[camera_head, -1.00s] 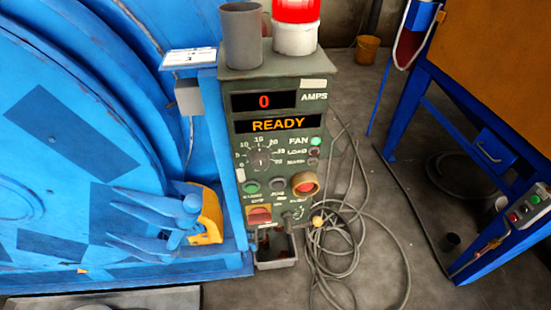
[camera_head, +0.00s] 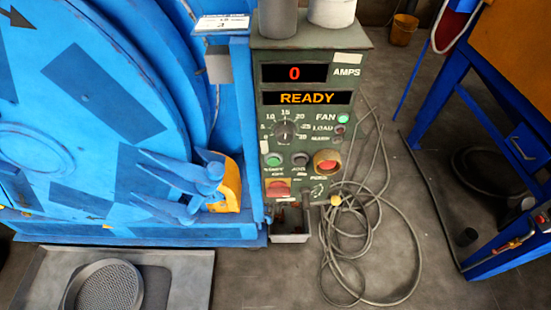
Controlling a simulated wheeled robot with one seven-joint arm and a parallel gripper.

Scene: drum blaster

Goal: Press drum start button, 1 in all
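The green control panel (camera_head: 265,120) stands upright beside the blue drum machine. Its upper display (camera_head: 294,73) reads 0 AMPS and its lower display (camera_head: 307,98) reads READY. A green button (camera_head: 273,160) sits at the panel's left, under the dial; its small label looks like START but is blurred. A dark button (camera_head: 300,160) is to its right, and a large red button in a brass-coloured collar (camera_head: 327,162) is further right. A red switch (camera_head: 278,187) is below the green button. My gripper is not in view.
Coiled cables (camera_head: 365,235) lie right. A sieve (camera_head: 104,288) rests at lower left. A blue-framed bench (camera_head: 465,120) stands right.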

